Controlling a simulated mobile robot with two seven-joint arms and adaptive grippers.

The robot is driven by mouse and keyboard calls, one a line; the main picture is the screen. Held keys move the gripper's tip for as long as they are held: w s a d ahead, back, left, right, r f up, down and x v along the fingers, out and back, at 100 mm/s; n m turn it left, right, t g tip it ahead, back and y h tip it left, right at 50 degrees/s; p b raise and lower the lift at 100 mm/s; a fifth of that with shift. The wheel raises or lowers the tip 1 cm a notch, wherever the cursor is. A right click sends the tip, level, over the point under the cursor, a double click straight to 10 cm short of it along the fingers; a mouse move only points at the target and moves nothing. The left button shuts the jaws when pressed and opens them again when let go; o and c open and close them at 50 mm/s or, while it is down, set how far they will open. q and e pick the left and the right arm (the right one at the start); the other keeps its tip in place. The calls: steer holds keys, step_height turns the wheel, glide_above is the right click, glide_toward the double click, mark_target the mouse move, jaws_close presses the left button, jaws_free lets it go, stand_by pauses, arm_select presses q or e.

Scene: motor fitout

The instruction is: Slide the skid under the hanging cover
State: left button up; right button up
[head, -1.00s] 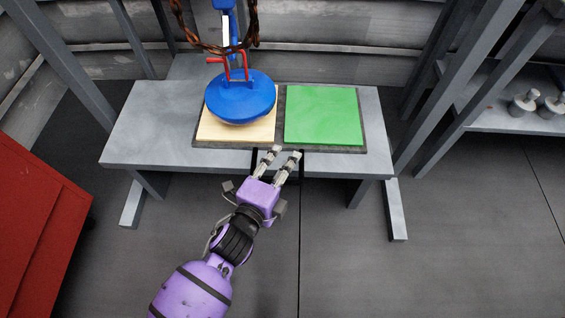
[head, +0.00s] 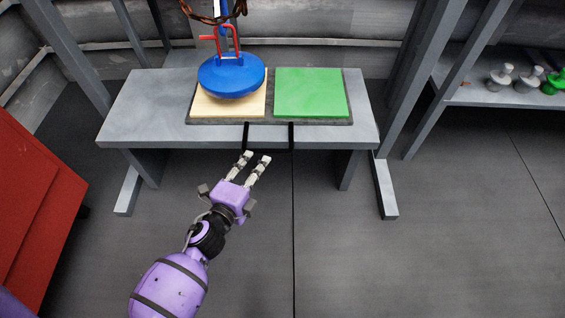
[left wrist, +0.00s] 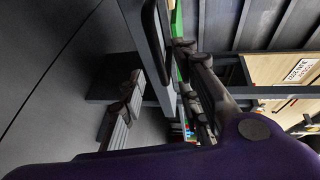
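The skid (head: 271,122) is a dark grey tray lying on the grey table, with a beige pad (head: 206,105) at left and a green pad (head: 311,92) at right. A black handle (head: 291,138) comes off its front over the table edge. The blue round cover (head: 231,76) with a red handle (head: 236,40) hangs over the beige pad; I cannot tell whether they touch. My left gripper (head: 257,157) is open and empty, its fingertips close to the handle's lower end. It also shows in the left wrist view (left wrist: 160,85). My right gripper is not in view.
The grey table (head: 150,105) has bare room left of the skid. A red cabinet (head: 35,215) stands at left. A shelf (head: 500,98) at right holds grey and green parts. Grey posts flank the table, and brown chain or cable hangs above the cover.

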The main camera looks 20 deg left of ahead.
mark_target(266, 149)
arm_select(q)
steer(key=b+x, duration=0.1)
steer(key=x, duration=0.7)
steer(key=shift+a+b, duration=0.1)
steer(key=shift+b, duration=0.3)
steer(key=shift+c, duration=0.9)
steer(key=shift+s, duration=0.1)
jaws_close()
